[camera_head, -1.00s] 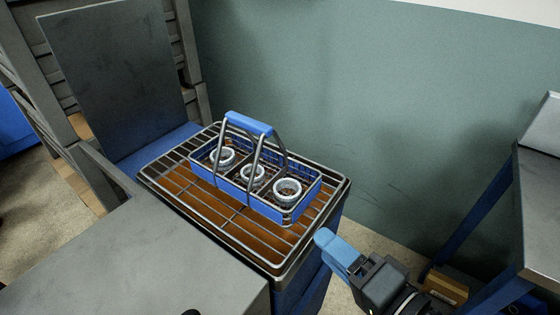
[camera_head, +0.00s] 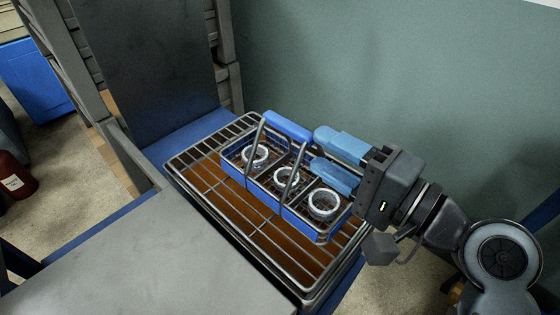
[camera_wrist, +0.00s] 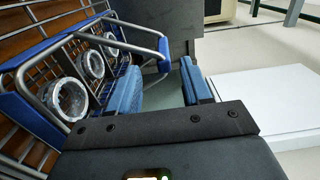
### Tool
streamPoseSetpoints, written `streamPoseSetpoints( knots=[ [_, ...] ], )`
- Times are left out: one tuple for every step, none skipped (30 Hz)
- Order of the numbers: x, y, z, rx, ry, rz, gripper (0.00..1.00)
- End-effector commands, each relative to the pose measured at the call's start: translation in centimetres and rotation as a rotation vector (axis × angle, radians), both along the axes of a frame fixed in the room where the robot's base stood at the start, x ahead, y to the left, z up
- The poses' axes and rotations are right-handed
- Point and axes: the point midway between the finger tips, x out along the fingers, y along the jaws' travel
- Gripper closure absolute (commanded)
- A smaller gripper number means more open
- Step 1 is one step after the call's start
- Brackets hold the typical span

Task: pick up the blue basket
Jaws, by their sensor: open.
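The blue basket (camera_head: 255,196) is a wire basket with a blue rim and a raised handle with a blue grip (camera_head: 287,126). It sits upright on a wire rack tray (camera_head: 225,224) and holds 3 pale rings, one of them the near ring (camera_head: 324,203). My gripper (camera_head: 325,152) is open, with blue fingers pointing left, just right of the handle in the head view. The wrist view shows the basket (camera_wrist: 38,115) at the left, its handle (camera_wrist: 163,47) ahead of my open fingers (camera_wrist: 165,90).
A grey table surface (camera_head: 150,265) lies at the front left of the tray. A dark upright panel (camera_head: 150,70) stands behind it. The green wall (camera_head: 400,70) is behind and right. A blue bin (camera_head: 38,80) and a red container (camera_head: 14,175) are on the left.

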Motion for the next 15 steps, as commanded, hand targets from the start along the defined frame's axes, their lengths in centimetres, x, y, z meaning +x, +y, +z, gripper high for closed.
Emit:
streamPoseSetpoints(
  knots=[
    [0.1,0.2,0.2,0.002,0.001,0.006,0.51],
    [0.2,0.3,0.2,0.003,0.001,0.008,0.51],
    [0.4,0.6,0.3,0.004,0.002,0.009,0.51],
    [0.6,0.8,0.3,0.005,0.002,0.009,0.51],
    [0.8,1.0,0.3,0.005,0.002,0.009,0.51],
    [1.1,1.4,0.3,0.005,0.001,0.01,0.51],
    [1.3,1.7,0.3,0.003,0.001,0.01,0.51],
    [1.4,1.9,0.3,0.003,0.001,0.009,0.51],
    [1.7,2.2,0.3,0.003,0.001,0.009,0.51],
    [1.9,2.4,0.3,0.003,0.001,0.009,0.51],
    [2.1,2.6,0.4,0.003,0.001,0.009,0.51],
    [2.4,2.9,0.4,0.003,0.001,0.009,0.51],
    [2.7,3.2,0.5,0.003,0.001,0.009,0.51],
    [3.0,3.5,0.5,0.003,0.0,0.009,0.51],
    [3.4,4.0,0.5,0.003,0.0,0.009,0.51]
  ],
)
